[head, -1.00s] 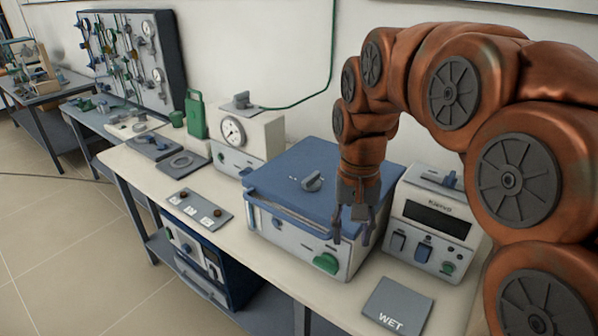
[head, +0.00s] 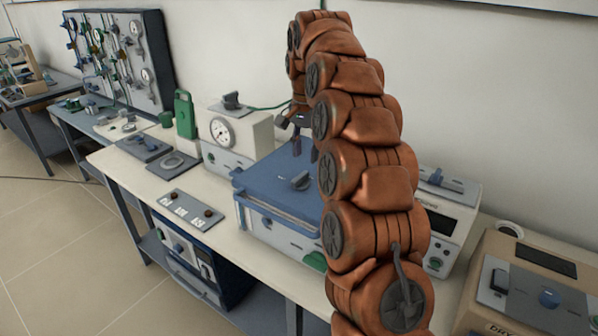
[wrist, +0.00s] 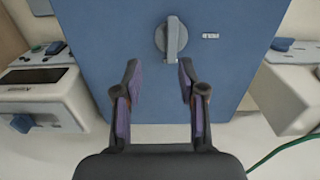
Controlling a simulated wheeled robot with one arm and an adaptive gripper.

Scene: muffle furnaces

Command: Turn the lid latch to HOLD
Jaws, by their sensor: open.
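The lid latch is a grey knob (head: 301,181) on top of the blue lid (head: 262,183) of a white box furnace. In the wrist view the latch (wrist: 172,40) has its raised grip lying roughly along the picture's vertical. A small label (wrist: 210,36) sits to its right on the lid; its text is too small to read. My gripper (head: 305,151) is open and empty above the back of the lid. In the wrist view its fingers (wrist: 159,72) are apart, just below the latch and not around it. My arm hides the furnace's right side.
A gauge unit (head: 235,132) stands left of the furnace and a display unit (head: 449,208) stands right. A beige box (head: 530,290) is at the lower right. A green cable (wrist: 285,150) runs behind the furnace.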

